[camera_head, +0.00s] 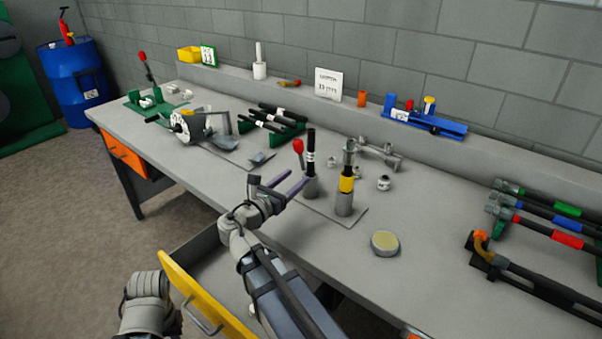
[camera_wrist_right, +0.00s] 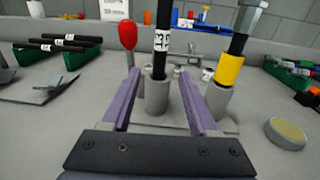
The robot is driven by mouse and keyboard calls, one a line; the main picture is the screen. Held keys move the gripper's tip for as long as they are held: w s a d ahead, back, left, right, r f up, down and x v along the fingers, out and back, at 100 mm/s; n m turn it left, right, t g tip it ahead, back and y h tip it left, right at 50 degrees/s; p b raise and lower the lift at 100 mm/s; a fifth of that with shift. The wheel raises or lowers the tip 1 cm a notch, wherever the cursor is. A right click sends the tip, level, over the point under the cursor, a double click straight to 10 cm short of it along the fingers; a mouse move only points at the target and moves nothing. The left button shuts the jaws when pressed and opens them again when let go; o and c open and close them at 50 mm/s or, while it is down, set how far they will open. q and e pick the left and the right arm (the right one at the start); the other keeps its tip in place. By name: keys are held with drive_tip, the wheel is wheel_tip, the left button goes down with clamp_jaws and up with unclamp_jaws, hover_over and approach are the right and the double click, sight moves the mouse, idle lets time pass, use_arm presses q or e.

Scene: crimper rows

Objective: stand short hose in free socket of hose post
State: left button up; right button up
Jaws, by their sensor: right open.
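A short black hose (camera_head: 311,143) with a white printed label stands upright in the left grey socket of the hose post (camera_head: 311,187). The post's right socket (camera_head: 344,205) holds a yellow-banded piece (camera_head: 347,184) with a metal fitting on top. My right gripper (camera_head: 297,180) is open at the left socket. In the right wrist view its purple fingers (camera_wrist_right: 158,75) reach forward on either side of the black hose (camera_wrist_right: 162,40) and its socket (camera_wrist_right: 157,95). I cannot tell whether either finger touches. My left gripper's fingers are not visible; only grey arm parts show at bottom left.
A red-knobbed lever (camera_wrist_right: 127,38) stands close to the left finger. A round tin (camera_head: 385,244) lies right of the post. Racks of hoses (camera_head: 535,225) fill the right side. A yellow-fronted drawer (camera_head: 205,300) stands open below the bench's front edge.

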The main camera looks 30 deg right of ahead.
drive_tip(key=shift+v, duration=0.85)
